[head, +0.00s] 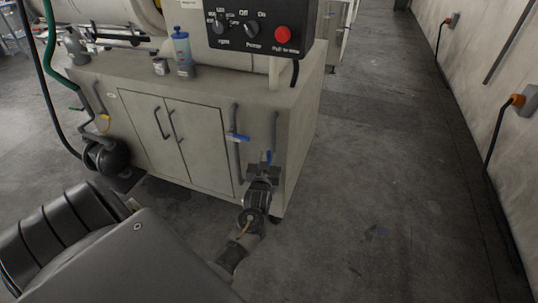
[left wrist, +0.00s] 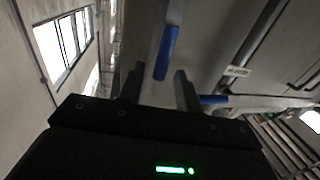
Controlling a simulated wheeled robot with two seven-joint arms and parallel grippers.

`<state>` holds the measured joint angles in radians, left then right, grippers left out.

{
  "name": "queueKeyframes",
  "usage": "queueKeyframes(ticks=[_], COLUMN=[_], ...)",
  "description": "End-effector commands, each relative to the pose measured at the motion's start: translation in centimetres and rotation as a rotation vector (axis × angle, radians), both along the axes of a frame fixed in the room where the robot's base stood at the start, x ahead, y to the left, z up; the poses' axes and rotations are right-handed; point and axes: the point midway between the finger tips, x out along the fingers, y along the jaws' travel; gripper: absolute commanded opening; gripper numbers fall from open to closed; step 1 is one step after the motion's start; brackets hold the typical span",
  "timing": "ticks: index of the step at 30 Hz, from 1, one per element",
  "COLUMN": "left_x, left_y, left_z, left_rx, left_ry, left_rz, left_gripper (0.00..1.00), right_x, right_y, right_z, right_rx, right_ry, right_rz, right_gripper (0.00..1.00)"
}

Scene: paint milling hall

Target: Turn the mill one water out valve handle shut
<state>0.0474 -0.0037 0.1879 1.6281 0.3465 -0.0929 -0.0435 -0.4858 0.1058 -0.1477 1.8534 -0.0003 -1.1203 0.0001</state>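The mill's cabinet (head: 205,138) carries two pipes with blue valve handles on its front. One blue handle (head: 238,137) lies about level on the left pipe. The other blue handle (head: 267,157) is at the right pipe, partly hidden by my left gripper (head: 262,169). In the left wrist view, the nearer blue handle (left wrist: 166,52) hangs with its free end between my two spread fingertips, with gaps beside it. The other handle (left wrist: 214,99) shows behind the right finger. I cannot read which handle is water out. My right gripper is out of view.
A black control box (head: 262,27) with a red button overhangs the cabinet top. A black round pump-like body (head: 108,157) sits at the left. Floor to the right is clear up to the wall.

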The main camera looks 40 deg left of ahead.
Motion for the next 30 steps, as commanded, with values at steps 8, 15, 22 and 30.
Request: queueKeyframes(ticks=[8,15,22,30], left_x=[2.2,2.3,2.3,2.2], left_y=[1.3,1.3,1.3,1.3], left_z=[0.0,0.0,0.0,0.0], left_rx=[0.001,0.0,0.0,0.0], left_ry=[-0.001,0.0,0.0,0.0], left_rz=[0.0,0.0,0.0,0.0], left_gripper=[0.34,0.34,0.11,0.0], right_x=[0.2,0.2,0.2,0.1], right_y=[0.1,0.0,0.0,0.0], right_z=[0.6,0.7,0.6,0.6], right_rx=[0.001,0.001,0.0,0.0], right_ry=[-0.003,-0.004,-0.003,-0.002], right_rz=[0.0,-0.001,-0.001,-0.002], right_gripper=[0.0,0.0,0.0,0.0])
